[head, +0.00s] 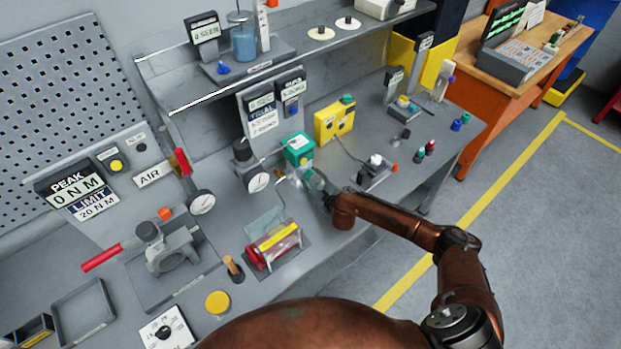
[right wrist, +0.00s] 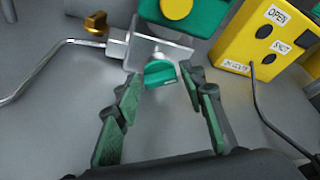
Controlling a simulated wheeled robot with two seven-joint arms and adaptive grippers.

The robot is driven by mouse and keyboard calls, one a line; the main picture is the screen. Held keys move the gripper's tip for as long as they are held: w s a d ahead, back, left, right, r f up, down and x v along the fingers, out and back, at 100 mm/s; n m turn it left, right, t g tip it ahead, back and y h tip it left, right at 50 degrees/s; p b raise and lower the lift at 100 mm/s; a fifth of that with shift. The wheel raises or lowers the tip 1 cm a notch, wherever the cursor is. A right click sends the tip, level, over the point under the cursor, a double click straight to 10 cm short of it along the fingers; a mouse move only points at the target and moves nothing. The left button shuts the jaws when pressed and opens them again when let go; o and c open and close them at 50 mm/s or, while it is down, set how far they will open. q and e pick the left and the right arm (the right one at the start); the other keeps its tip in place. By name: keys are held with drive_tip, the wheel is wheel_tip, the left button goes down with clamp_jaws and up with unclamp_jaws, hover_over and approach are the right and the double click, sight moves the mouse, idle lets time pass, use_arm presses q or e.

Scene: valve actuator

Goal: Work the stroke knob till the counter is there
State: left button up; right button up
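A teal-green knob (right wrist: 160,73) sits on the metal block (right wrist: 150,50) under the green actuator box (right wrist: 205,14) in the right wrist view; I take it for the stroke knob. The green box (head: 298,148) is mid-bench in the head view. My right gripper (head: 313,182) is at the box's front side. In the wrist view the right gripper (right wrist: 166,88) is open, with its green-padded fingers apart and the knob just beyond and between their tips. I cannot tell whether they touch it. A display panel (head: 261,115) behind carries small readouts, too small to read surely. My left gripper is out of view.
The yellow box (head: 335,122) with a black cable stands right of the green box. Free bench lies right of the gripper.

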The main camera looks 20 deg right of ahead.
drive_tip(key=shift+w+a, duration=0.1)
drive_tip(key=shift+w, duration=0.15)
drive_tip(key=shift+c, duration=0.6)
drive_tip(key=c, duration=0.8)
drive_tip(key=shift+o, duration=0.2)
drive_tip(key=shift+r+p, duration=0.15)
drive_tip(key=shift+p, duration=0.35)
drive_tip(key=r+p, duration=0.1)
drive_tip(key=p, duration=0.5)
drive_tip(key=shift+w+n+h+p, duration=0.3)
drive_tip(key=shift+w+n+p, duration=0.05)
drive_tip(key=shift+n, duration=0.05)
drive_tip(key=shift+f+p, duration=0.3)
drive_tip(key=shift+f, duration=0.1)
drive_tip(key=shift+s, duration=0.1)
